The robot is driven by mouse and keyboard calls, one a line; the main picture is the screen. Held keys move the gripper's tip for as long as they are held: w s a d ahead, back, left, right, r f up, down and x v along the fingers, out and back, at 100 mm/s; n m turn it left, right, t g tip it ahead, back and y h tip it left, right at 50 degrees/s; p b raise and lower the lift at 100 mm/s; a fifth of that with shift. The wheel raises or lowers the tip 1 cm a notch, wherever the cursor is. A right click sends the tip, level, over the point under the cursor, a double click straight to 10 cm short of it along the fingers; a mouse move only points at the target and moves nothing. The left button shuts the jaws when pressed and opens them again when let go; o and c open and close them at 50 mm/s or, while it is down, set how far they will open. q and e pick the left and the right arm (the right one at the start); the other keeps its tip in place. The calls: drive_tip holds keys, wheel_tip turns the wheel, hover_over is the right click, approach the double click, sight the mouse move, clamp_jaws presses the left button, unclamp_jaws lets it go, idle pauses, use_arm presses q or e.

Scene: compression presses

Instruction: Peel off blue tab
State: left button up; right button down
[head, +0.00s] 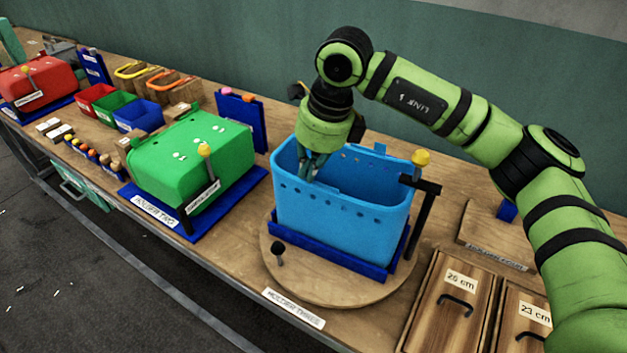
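A light-blue open-topped bin (340,220) stands in a dark-blue holder (330,245) on a round wooden turntable (312,290). The label in front of it seems to read "HOLDER THREE". A small blue piece (380,149) sticks up at the bin's back rim; I cannot tell whether it is the blue tab. My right gripper (314,168) points down at the bin's left part, its fingertips at or just inside the opening. I cannot tell whether the fingers touch the bin or hold anything. My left gripper is not in view.
A black post with a yellow knob (421,158) stands at the bin's right. A green box (190,160) and a red box (38,80) sit farther left. Wooden lids with handles (457,305) lie front right. Small coloured bins (138,114) stand behind left.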

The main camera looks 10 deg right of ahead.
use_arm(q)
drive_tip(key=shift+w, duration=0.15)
use_arm(e)
drive_tip(key=shift+r, duration=0.2)
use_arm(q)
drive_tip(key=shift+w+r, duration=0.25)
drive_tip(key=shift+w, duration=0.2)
use_arm(e)
drive_tip(key=shift+r, duration=0.2)
use_arm(q)
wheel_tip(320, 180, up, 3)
drive_tip(key=p, duration=0.3)
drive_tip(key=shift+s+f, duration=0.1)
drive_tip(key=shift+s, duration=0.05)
use_arm(e)
drive_tip(key=v, duration=0.3)
drive_tip(key=a+v, duration=0.1)
drive_tip(key=v, duration=0.1)
drive_tip(key=shift+w+r, duration=0.1)
drive_tip(key=shift+w, duration=0.3)
